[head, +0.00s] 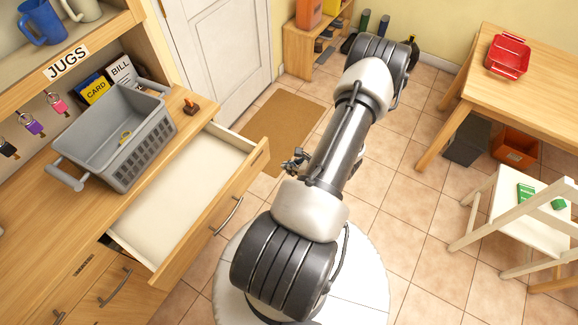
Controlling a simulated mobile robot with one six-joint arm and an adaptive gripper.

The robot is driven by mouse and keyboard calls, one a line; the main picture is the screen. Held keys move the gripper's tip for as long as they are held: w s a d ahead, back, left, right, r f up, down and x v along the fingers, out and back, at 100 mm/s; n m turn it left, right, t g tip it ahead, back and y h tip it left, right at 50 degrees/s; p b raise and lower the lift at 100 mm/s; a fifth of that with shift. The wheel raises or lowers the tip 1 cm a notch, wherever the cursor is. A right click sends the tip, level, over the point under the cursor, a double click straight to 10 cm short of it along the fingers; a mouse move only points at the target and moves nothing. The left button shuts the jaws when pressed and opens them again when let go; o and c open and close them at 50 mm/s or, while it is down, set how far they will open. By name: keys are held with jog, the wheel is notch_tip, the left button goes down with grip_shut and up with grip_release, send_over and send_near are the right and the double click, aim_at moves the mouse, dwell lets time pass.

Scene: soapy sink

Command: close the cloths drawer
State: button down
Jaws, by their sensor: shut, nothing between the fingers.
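An open wooden drawer (213,220) with a pale, empty-looking inside juts out from the counter at left. Its front has a curved metal handle (228,216).
A grey basket (118,140) stands on the counter (45,215) above the drawer. A closed white door (215,55) and a brown mat (280,130) lie beyond. A table (545,90) and white chair (535,215) stand at right.

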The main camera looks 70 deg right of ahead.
jog(key=shift+w+d+f+b, duration=0.3)
jog(key=shift+w+f, duration=0.5)
jog(key=shift+w, duration=0.65)
jog(key=shift+w+d+f+b, duration=0.15)
jog(key=shift+w+d+f, duration=0.25)
jog(key=shift+w+f, duration=0.7)
jog(key=shift+w+d+f+b, duration=0.25)
jog(key=shift+w+d+f, duration=0.15)
jog(key=shift+w, duration=1.35)
jog(key=b, duration=0.9)
send_near(221, 144)
jog(key=w, duration=0.2)
jog(key=w+d+f, duration=0.1)
jog(key=w, duration=0.1)
jog(key=w+f, duration=0.1)
jog(key=w, duration=0.1)
jog(key=shift+w+d+f, duration=0.1)
jog(key=shift+w+d, duration=0.2)
jog(key=shift+w, duration=0.35)
jog(key=shift+d, duration=0.1)
